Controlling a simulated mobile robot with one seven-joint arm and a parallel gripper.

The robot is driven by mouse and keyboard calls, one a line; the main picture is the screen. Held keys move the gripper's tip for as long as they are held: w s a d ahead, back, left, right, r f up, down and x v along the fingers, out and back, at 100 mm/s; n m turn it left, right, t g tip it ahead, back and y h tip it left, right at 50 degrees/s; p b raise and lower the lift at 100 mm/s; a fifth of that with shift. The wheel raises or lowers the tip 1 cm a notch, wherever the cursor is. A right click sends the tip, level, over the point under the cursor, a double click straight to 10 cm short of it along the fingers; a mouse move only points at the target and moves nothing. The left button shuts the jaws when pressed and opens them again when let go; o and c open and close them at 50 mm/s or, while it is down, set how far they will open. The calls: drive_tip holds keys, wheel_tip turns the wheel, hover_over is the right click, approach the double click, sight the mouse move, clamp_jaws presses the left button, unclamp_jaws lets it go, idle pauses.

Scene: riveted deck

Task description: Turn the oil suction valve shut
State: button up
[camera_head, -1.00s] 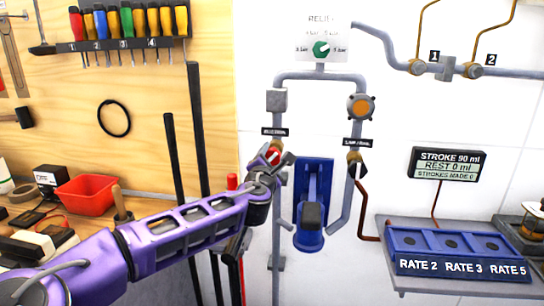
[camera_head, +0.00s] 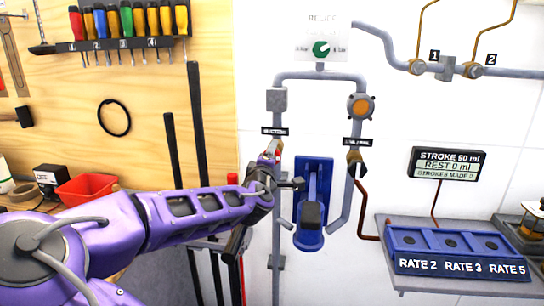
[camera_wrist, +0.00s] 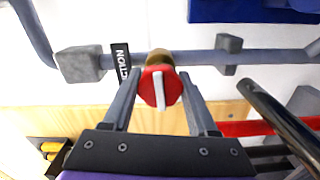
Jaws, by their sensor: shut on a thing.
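The valve's round red knob (camera_wrist: 153,88) with a pale bar sits on a brass body (camera_wrist: 160,57) on the left grey pipe. In the wrist view the bar stands nearly upright, across the pipe's line. A black label (camera_wrist: 122,60) beside it ends in "CTION"; it is too small to read in the head view (camera_head: 274,131). My gripper (camera_wrist: 159,80) is shut on the knob, a finger on each side. In the head view my gripper (camera_head: 271,157) and wrist hide most of the knob.
A blue pump unit with a lever (camera_head: 314,190) stands close right of my wrist. A second labelled valve (camera_head: 355,162) is on the right pipe. A display (camera_head: 448,164) and a blue rate tray (camera_head: 455,250) lie farther right. Dark upright bars (camera_head: 197,120) stand left.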

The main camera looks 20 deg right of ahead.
drive_tip(key=shift+m, duration=0.4)
drive_tip(key=o, duration=1.4)
